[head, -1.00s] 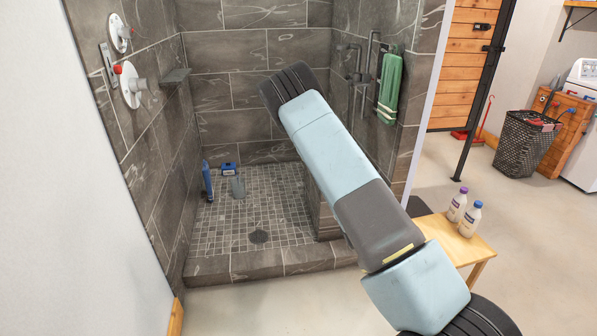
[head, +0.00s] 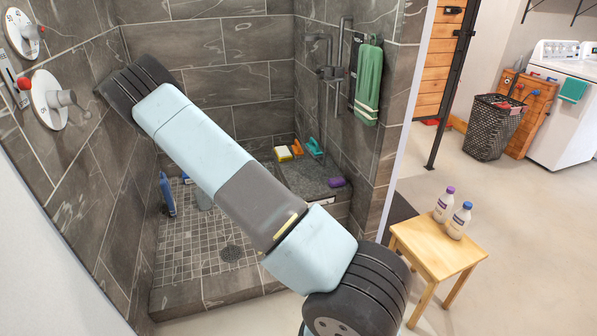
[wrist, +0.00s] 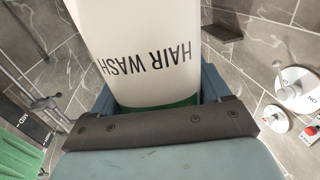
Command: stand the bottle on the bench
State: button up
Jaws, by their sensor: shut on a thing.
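In the wrist view my gripper (wrist: 157,98) is shut on a white bottle (wrist: 150,35) lettered HAIR WASH, with a green band at the end near the gripper. The lettering appears upside down there. The bottle's far end runs out of the picture. In the head view my arm reaches into the shower, but neither gripper nor bottle shows. A dark tiled bench (head: 298,185) stands in the shower's back right corner, partly hidden by my arm.
A blue bottle (head: 167,194) stands on the shower floor (head: 185,250), behind a raised tiled curb (head: 232,288). Wall knobs (head: 48,99) are at left, and a green towel (head: 369,83) at right. A wooden stool (head: 430,252) outside holds two bottles (head: 452,215).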

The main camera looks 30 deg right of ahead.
aim_at(305, 185)
jog(key=z, duration=0.15)
jog(key=i, duration=0.9)
jog(key=z, duration=0.85)
